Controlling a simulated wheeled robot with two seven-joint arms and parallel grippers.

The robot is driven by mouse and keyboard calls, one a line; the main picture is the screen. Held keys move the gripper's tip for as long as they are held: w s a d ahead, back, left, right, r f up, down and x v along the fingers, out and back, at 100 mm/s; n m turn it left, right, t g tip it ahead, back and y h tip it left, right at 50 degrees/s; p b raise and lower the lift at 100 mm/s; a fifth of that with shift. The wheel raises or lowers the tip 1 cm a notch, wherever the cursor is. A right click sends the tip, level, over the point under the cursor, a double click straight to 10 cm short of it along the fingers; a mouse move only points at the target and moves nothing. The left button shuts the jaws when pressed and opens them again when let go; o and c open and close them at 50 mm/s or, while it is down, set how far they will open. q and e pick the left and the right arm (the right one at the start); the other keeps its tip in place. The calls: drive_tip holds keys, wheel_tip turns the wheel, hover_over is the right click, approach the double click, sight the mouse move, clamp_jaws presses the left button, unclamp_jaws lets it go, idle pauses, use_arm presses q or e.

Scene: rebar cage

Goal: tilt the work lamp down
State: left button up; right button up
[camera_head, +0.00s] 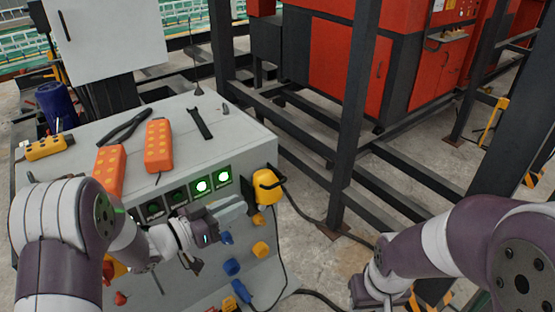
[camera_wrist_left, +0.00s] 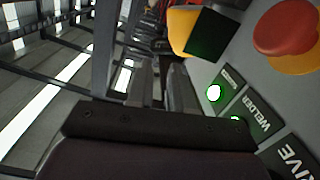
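A yellow lamp-like box (camera_head: 267,186) with a dark face sits at the right edge of the grey console, a cable running from it. I take it to be the work lamp. In the left wrist view its yellow housing and black face (camera_wrist_left: 205,32) show at the top, beyond the fingers. My left gripper (camera_head: 231,209) is in front of the console, just left of and below the lamp, apart from it. Its two fingers (camera_wrist_left: 163,85) lie close together with nothing visible between them. My right arm comes in at the lower right; its fingertips are not visible.
A dark steel post (camera_head: 355,110) and rails stand to the right. A red button (camera_wrist_left: 285,25) shows in the wrist view.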

sight(278, 184)
use_arm(q)
drive_tip(key=shift+h, duration=0.4)
drive_tip(key=p+x, duration=0.1)
drive_tip(key=x, duration=0.2)
drive_tip(key=p+x, duration=0.1)
drive_tip(key=x, duration=0.3)
drive_tip(key=p+x, duration=0.1)
drive_tip(key=x, duration=0.3)
drive_tip(key=shift+s+d+r+p, duration=0.2)
drive_tip(key=shift+s+r+p, duration=0.1)
drive_tip(key=shift+s+r, duration=0.05)
drive_tip(key=shift+w+d+f, duration=0.1)
drive_tip(key=shift+w+d, duration=0.25)
drive_tip(key=shift+d, duration=0.2)
use_arm(e)
wheel_tip(278, 184, up, 4)
drive_tip(key=shift+s+r, duration=0.1)
drive_tip(key=shift+r, duration=0.15)
use_arm(q)
drive_tip(key=shift+c, duration=0.3)
